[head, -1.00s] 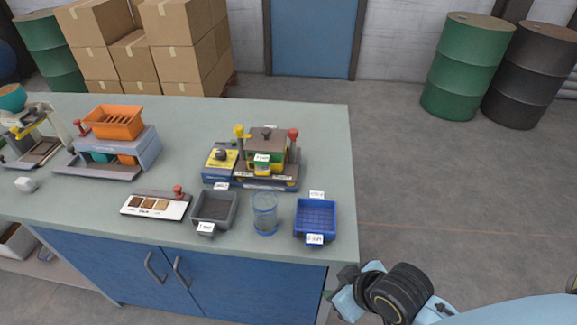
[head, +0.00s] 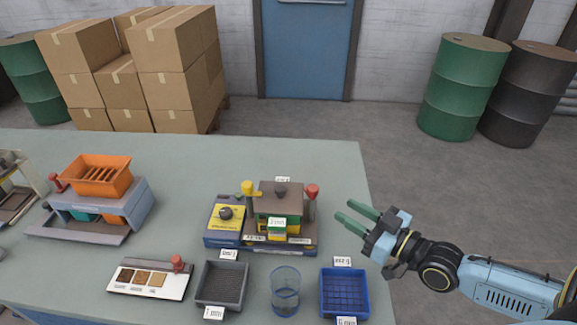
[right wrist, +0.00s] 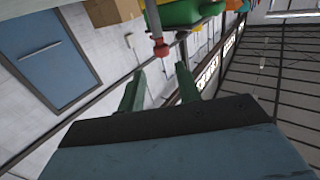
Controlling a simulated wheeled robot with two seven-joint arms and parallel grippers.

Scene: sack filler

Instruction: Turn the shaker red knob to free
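A machine with a brown top (head: 278,202) stands on the counter, with a yellow knob (head: 248,188) at its left and a red knob (head: 312,191) at its right. My right gripper (head: 346,210) is open and empty, its green fingers pointing left toward that red knob, apart from it. In the right wrist view a red knob (right wrist: 160,48) shows just beyond the open fingers (right wrist: 161,70). An orange slotted tray unit (head: 101,176) at the left also has a red knob (head: 60,183). I cannot tell which unit is the shaker. My left gripper is not in view.
At the counter's (head: 190,155) front are a sample card (head: 150,279), a grey tray (head: 222,285), a clear cup (head: 285,290) and a blue tray (head: 345,291). The blue tray sits near the right edge. The counter's back strip is clear.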

